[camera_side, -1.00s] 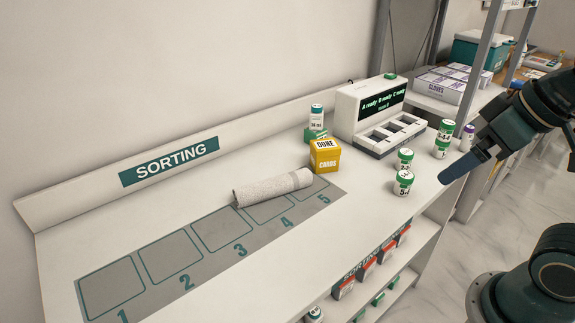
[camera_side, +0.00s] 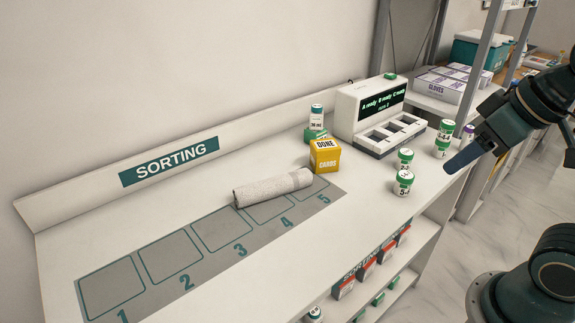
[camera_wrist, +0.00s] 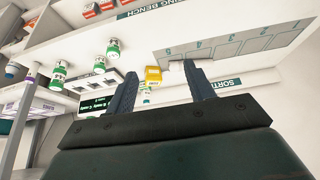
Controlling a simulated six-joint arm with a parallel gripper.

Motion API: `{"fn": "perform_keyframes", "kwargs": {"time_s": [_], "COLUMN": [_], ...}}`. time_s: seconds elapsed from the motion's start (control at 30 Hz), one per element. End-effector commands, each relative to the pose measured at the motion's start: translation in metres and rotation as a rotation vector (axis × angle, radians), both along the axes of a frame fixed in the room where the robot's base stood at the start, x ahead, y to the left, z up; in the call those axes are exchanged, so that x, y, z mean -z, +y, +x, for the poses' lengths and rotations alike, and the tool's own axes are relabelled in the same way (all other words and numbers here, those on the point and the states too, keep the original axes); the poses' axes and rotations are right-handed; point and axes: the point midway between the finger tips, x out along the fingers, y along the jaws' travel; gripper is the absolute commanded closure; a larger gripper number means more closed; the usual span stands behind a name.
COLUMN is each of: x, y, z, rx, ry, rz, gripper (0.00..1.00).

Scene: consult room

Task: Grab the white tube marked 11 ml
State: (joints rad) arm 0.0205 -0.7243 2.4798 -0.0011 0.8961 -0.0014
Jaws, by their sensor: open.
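No tube clearly reads 11 ml; most small print is illegible. Several white containers with green caps stand near the right end, including one at the front (camera_side: 403,184) and one farther back (camera_side: 446,128). A white tube with a purple cap (camera_side: 467,134) is partly hidden by my gripper (camera_side: 456,162). My gripper is open and empty, right of the containers. Its spread fingers also show in the wrist view (camera_wrist: 159,68).
A yellow card box (camera_side: 325,156) and a rolled grey cloth (camera_side: 272,188) lie left of the containers. A white device with a lit screen (camera_side: 376,115) stands behind them. The numbered mat (camera_side: 185,262) is mostly bare. Shelf posts rise at the right.

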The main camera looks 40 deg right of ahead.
Motion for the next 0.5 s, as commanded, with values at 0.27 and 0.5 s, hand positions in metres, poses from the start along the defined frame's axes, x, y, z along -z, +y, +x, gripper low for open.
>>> {"fn": "perform_keyframes", "kwargs": {"time_s": [0.27, 0.5], "x": [-0.016, -0.028], "y": [-0.028, -0.076], "z": [0.041, 0.090], "rx": [0.111, 0.242], "ry": [0.015, 0.030], "rz": [-0.001, 0.001], "gripper": [0.47, 0.47]}}
